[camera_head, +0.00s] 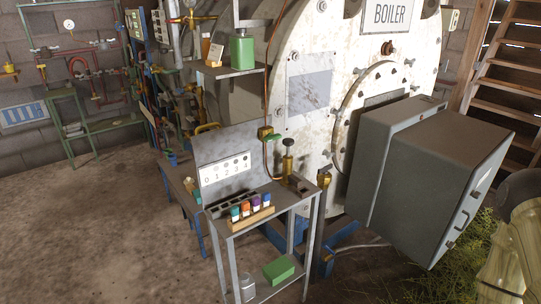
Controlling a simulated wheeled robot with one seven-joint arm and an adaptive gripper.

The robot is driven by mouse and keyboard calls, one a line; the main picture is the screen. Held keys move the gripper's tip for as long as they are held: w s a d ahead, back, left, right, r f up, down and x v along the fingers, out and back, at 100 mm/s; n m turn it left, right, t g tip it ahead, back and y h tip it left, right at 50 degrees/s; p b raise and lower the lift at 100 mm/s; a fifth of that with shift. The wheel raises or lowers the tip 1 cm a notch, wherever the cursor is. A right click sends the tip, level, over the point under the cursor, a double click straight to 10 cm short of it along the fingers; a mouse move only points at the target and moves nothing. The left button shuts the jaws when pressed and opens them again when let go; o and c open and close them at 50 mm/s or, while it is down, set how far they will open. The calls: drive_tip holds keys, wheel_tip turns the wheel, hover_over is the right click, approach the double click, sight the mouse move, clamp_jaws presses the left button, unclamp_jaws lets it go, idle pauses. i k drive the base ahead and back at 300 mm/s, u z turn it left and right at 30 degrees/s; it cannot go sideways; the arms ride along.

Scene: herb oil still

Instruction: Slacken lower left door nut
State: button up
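The boiler (312,115) is a large pale round-fronted vessel under a "BOILER" sign. Its round door (352,112) sits at the right of the front, with small nuts around its rim. One nut (335,154) shows on the lower left edge of the door; whether it is tight or slack cannot be told. Another nut (357,71) shows at the upper left. A grey box hides the lower right of the door and any nuts there. My gripper is not in view.
Two grey boxes (440,178) stand out in front of the door. A metal bench (268,214) with coloured vials (245,208) and a brass valve (288,158) stands left of them. Wooden stairs (505,85) rise at the right. The floor at left is clear.

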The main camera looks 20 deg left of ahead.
sight(329, 154)
drive_tip(key=u, duration=0.75)
drive_tip(key=i, duration=0.4)
